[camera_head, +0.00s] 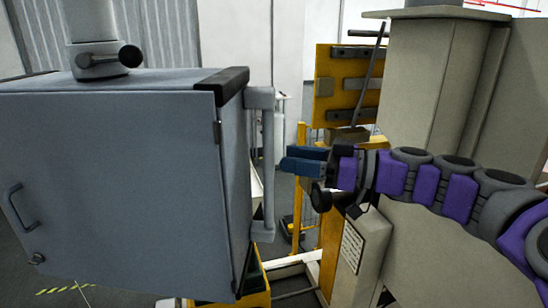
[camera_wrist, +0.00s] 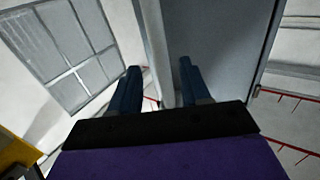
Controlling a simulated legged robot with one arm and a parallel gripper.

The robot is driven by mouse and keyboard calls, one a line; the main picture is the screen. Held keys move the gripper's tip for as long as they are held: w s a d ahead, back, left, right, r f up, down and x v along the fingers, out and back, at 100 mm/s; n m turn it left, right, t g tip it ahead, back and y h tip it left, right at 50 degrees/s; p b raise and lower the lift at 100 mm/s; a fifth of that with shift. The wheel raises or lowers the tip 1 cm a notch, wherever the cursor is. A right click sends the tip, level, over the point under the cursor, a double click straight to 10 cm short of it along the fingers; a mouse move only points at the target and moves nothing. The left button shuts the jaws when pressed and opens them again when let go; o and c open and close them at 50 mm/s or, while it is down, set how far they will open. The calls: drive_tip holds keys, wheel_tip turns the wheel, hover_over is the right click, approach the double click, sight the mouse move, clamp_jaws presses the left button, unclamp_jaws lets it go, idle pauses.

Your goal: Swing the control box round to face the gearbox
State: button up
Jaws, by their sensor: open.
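The control box (camera_head: 110,170) is a large blue-grey cabinet hanging from a vertical post (camera_head: 90,25) at the left of the head view. Its door has a small dark handle, and a pale upright grab bar (camera_head: 267,150) runs along its right side. My gripper (camera_head: 287,160) is open, with blue fingers pointing left just right of the bar. In the wrist view, a pale upright bar (camera_wrist: 154,45) shows between the spread fingers (camera_wrist: 160,82), with a grey panel (camera_wrist: 220,45) behind on the right. Contact cannot be told. A big beige housing (camera_head: 430,90) on the right may be the gearbox.
A black clamp lever (camera_head: 128,56) sits on the post above the box. A yellow stand with dark bars (camera_head: 345,85) and a yellow and white floor frame (camera_head: 290,262) are behind my gripper. The beige housing stands close behind my arm.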

drive_tip(key=v, duration=1.1)
drive_tip(key=shift+d, duration=0.25)
drive_tip(key=shift+f, duration=0.1)
drive_tip(key=s+a+f+m+g+h+b, duration=0.2)
drive_tip(key=s+a+f+m+g+h, duration=0.15)
drive_tip(key=s+a+f, duration=0.55)
drive_tip(key=s+a+f+m+g+h+b, duration=0.25)
drive_tip(key=s+a+f+h, duration=0.35)
drive_tip(key=f, duration=0.5)
drive_tip(key=s+d+f+m+g+h+b, duration=0.1)
drive_tip(key=s+d+f+m+h, duration=0.6)
drive_tip(key=s+d+f, duration=0.6)
wheel_tip(320, 180, down, 2)
drive_tip(key=shift+s+d+f+m+h, duration=0.2)
drive_tip(key=shift+s+d+m+h, duration=0.15)
drive_tip(key=shift+s+m, duration=0.6)
